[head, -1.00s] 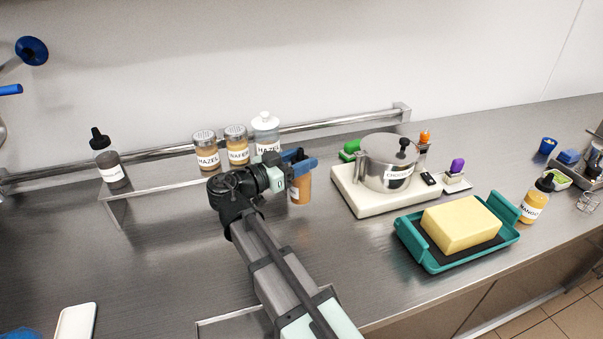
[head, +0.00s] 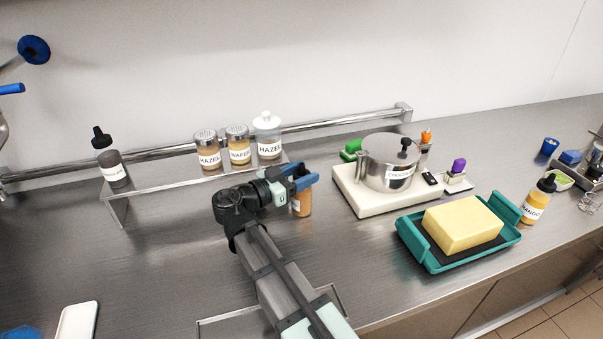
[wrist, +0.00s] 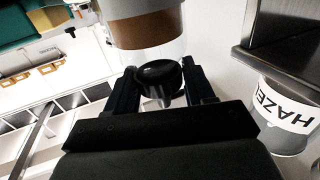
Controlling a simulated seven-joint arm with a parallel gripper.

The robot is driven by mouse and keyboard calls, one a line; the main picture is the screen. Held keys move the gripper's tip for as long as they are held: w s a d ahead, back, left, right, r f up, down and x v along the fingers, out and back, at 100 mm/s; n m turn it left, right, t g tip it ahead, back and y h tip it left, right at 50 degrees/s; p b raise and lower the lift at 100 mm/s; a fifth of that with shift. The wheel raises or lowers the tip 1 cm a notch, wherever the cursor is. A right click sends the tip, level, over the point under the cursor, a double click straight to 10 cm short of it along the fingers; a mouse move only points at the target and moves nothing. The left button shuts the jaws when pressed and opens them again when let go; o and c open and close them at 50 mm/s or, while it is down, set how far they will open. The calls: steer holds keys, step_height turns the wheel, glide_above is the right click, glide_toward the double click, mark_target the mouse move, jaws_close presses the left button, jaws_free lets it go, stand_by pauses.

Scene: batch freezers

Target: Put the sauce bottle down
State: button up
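The sauce bottle (head: 303,204) has a brown body with a pale label and hangs upright under my gripper (head: 300,176) in the head view. It is right of the raised shelf, low over the steel counter; I cannot tell whether its base touches. In the wrist view its black cap (wrist: 160,74) lies between the fingers of my gripper (wrist: 161,88), with the clear shoulder and brown contents beyond. The fingers appear closed against the cap. My gripper partly hides the bottle's top in the head view.
A lidded pot (head: 384,172) stands on a white base (head: 363,202) to the right. A teal tray (head: 437,262) holds a yellow block.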

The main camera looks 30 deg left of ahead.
steer(key=o, duration=0.3)
steer(key=shift+o, duration=0.2)
steer(key=shift+r, duration=0.15)
steer(key=v, duration=1.2)
